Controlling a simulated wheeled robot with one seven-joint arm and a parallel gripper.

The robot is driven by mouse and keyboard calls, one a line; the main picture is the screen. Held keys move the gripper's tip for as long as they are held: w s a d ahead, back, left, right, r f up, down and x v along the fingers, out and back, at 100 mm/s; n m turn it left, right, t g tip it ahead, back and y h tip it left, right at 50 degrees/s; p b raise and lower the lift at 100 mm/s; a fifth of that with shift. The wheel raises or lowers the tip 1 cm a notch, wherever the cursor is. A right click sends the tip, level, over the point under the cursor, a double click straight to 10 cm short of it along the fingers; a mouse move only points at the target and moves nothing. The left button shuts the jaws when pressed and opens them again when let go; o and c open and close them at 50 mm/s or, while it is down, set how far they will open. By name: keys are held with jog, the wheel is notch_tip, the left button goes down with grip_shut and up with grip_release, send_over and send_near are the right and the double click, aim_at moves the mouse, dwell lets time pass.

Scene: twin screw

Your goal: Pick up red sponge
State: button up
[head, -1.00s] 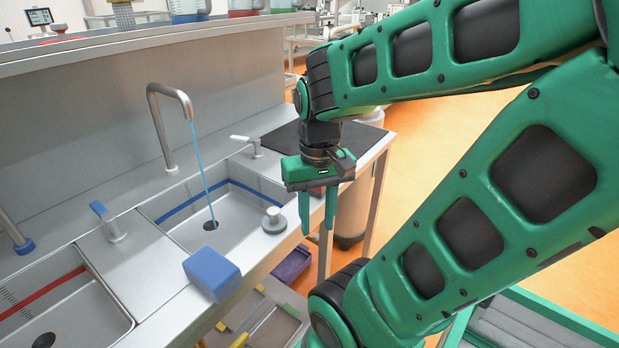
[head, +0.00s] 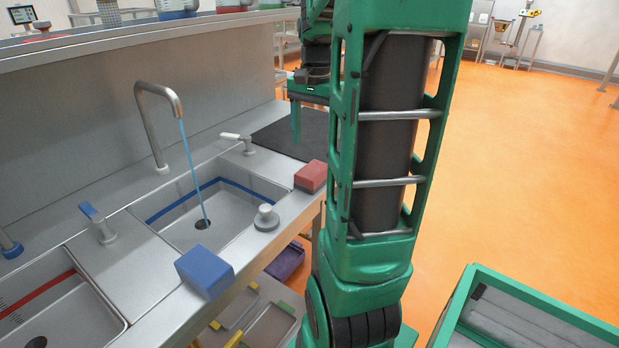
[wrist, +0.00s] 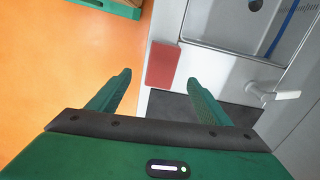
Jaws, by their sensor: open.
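The red sponge (head: 311,176) lies on the front edge of the steel counter, right of the blue-striped sink. It also shows in the wrist view (wrist: 175,66), beyond my fingertips and between their lines, nearer the right finger. My gripper (wrist: 157,82) is open and empty, with its two green fingers spread apart. In the head view my gripper (head: 296,122) is mostly hidden behind my arm; one green finger shows above the dark mat, behind the sponge.
A blue sponge (head: 204,270) sits on the counter's front edge. A tap (head: 160,120) runs water into the blue-striped sink (head: 235,208). A round knob (head: 266,217) and a lever (head: 238,140) stand near it. A dark mat (head: 292,135) covers the counter's right end. Orange floor lies right.

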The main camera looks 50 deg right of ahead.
aim_at(315, 167)
jog(key=shift+w+d+m, duration=0.2)
jog(key=shift+d+m, duration=0.1)
jog(key=shift+d, duration=0.35)
jog(key=shift+d+f, duration=0.15)
jog(key=shift+f, duration=0.15)
notch_tip(315, 167, down, 10)
jog(key=shift+w, duration=0.15)
jog(key=shift+c, duration=0.4)
jog(key=c, duration=1.1)
